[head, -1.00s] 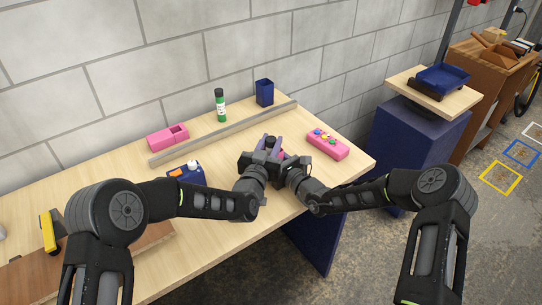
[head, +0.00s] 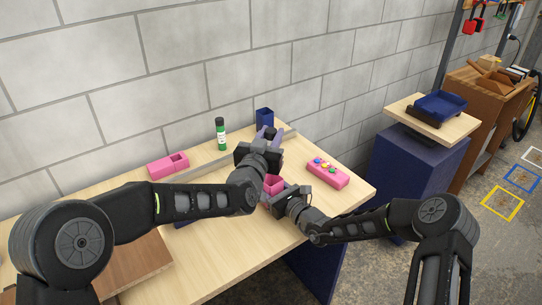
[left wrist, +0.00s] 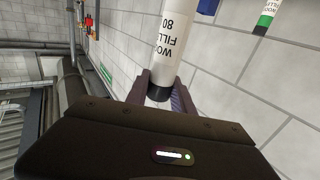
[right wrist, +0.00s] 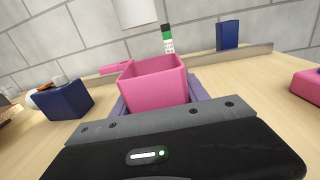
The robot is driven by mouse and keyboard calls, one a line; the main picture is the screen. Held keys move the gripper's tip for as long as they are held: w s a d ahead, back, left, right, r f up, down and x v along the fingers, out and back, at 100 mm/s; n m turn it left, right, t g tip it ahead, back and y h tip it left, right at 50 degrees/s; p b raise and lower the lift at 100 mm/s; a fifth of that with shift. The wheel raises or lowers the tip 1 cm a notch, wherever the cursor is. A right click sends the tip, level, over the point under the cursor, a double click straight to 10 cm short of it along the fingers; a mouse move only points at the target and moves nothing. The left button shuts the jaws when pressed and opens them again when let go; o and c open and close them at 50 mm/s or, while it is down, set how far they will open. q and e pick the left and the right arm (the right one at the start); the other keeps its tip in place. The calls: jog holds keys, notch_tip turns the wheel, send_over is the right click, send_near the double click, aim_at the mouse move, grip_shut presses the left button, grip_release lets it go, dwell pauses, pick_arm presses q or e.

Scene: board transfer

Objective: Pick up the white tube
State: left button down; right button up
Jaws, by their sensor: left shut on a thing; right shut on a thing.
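The white tube (left wrist: 170,40), with black print and a dark end, is between the fingers of my left gripper (left wrist: 165,88) in the left wrist view. My left gripper (head: 270,136) is shut on it, raised over the back of the table. The tube's white body is mostly hidden in the head view. My right gripper (head: 284,192) is shut on a pink open-topped box (head: 273,184), below and nearer than the left gripper. This box (right wrist: 153,82) also shows between the right fingers in the right wrist view, upright.
A green-and-white tube (head: 220,134) and a dark blue box (head: 264,117) stand by a grey rail (head: 210,165). A pink slotted block (head: 168,165) lies left, and a pink block with coloured knobs (head: 328,173) lies right. The block wall (head: 180,75) rises behind.

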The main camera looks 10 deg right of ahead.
pick_arm(q)
notch_tip(320, 180, up, 5)
jog(key=shift+r, duration=0.1)
dwell(0.6)
pick_arm(e)
jog(key=o, duration=1.4)
jog(key=shift+o, duration=0.2)
jog(key=shift+s+d, duration=0.1)
jog(key=v, duration=1.2)
